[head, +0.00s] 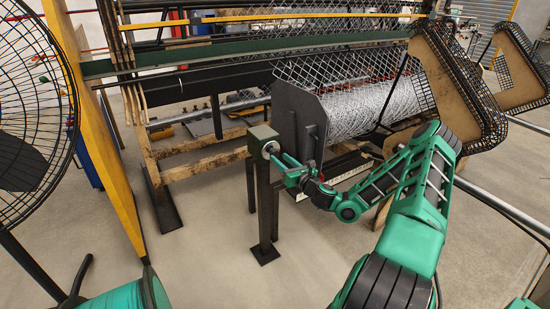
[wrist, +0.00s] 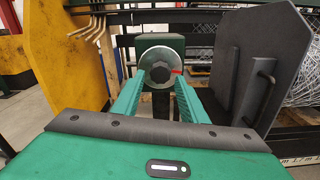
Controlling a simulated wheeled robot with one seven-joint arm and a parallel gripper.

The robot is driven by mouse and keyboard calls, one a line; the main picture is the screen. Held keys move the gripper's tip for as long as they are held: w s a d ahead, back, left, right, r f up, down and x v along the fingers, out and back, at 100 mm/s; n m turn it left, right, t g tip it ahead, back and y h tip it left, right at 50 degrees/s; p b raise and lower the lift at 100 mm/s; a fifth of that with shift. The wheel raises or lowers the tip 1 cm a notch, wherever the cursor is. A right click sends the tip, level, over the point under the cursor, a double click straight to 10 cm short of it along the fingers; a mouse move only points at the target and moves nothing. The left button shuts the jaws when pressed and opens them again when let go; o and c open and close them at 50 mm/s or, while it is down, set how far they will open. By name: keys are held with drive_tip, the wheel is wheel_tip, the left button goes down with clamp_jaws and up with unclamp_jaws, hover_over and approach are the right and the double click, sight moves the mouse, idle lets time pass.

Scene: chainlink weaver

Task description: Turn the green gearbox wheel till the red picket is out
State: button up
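The green gearbox (head: 262,133) stands on a dark post in the head view, left of the wire roll; it also shows in the wrist view (wrist: 172,42). Its wheel (wrist: 149,56) is a pale metal disc with a dark hub, facing my wrist camera. A small red mark (wrist: 177,72) shows at the right of the hub; whether it is the red picket I cannot tell. My gripper (wrist: 160,80) is open, its two green fingers left and right of the hub, tips close to the wheel. Contact is not clear. In the head view my gripper (head: 279,160) reaches the wheel from the right.
A dark end plate (head: 299,120) and wire roll (head: 365,108) stand close right of the gearbox. A yellow panel (head: 100,140) and black fan (head: 38,100) are at left. Mesh-sided guards (head: 460,85) stand at right. Floor left of the post is clear.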

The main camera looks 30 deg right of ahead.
sight(276, 155)
drive_tip(key=n, duration=0.5)
drive_tip(key=shift+n, duration=0.3)
drive_tip(key=n, duration=0.4)
drive_tip(key=shift+n, duration=0.3)
drive_tip(key=n, duration=1.7)
drive_tip(key=shift+n, duration=0.3)
drive_tip(key=n, duration=0.8)
drive_tip(key=shift+w, duration=2)
drive_tip(key=shift+c, duration=0.6)
